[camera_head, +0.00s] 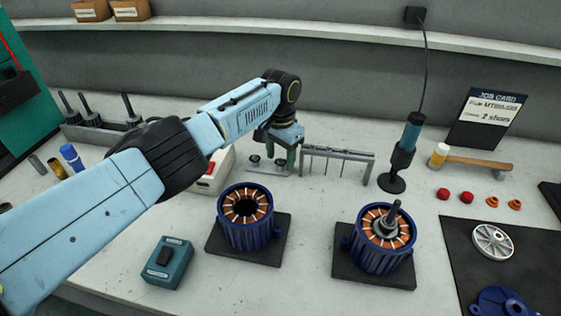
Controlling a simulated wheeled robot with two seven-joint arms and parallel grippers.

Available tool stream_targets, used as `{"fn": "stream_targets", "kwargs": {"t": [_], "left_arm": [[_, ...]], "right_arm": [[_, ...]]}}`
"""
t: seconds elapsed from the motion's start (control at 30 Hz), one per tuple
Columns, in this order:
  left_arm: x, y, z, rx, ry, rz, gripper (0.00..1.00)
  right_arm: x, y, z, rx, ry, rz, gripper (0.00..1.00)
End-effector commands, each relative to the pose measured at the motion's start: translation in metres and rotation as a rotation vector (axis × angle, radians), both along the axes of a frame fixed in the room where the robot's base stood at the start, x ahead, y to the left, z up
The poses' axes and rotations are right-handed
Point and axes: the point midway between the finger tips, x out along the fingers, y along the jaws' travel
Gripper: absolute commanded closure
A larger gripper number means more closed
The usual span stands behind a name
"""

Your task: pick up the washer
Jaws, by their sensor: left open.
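My left arm comes in from the left, and my left gripper (276,150) is open, pointing down over a small light stand (268,169) at the back middle of the bench. Small dark round pieces (254,161) sit on this stand, partly hidden by the gripper. They are too small to tell whether one is the washer. I cannot see whether the fingers touch anything. My right gripper is out of view.
Two blue motor stators with copper windings (246,216) (380,238) stand on black plates; the right one holds a shaft. A metal rack (337,157) stands right of the gripper. A teal switch box (168,262) sits in front.

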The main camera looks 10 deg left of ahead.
Motion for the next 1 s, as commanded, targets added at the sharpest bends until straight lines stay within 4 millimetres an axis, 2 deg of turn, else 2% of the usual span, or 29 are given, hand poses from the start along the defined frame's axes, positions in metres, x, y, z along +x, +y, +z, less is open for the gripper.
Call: {"fn": "stream_targets", "kwargs": {"t": [0.17,0.2,0.5,0.87,1.0], "left_arm": [[-0.0001,-0.0002,-0.0002,0.0,0.0,0.0,0.46],[-0.0001,-0.0002,-0.0002,0.0,0.0,0.0,0.49],[0.0,-0.0002,-0.0001,0.0,0.0,0.0,0.86],[0.0001,-0.0001,0.0003,0.001,-0.001,0.0,0.87],[0.0006,0.0001,0.007,0.001,-0.003,-0.001,0.87]], "right_arm": [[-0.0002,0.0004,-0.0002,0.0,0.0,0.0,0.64],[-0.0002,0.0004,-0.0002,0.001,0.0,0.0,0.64],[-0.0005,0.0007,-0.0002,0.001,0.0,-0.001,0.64],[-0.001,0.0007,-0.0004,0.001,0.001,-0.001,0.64],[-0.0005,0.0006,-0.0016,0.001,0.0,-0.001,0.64]]}}
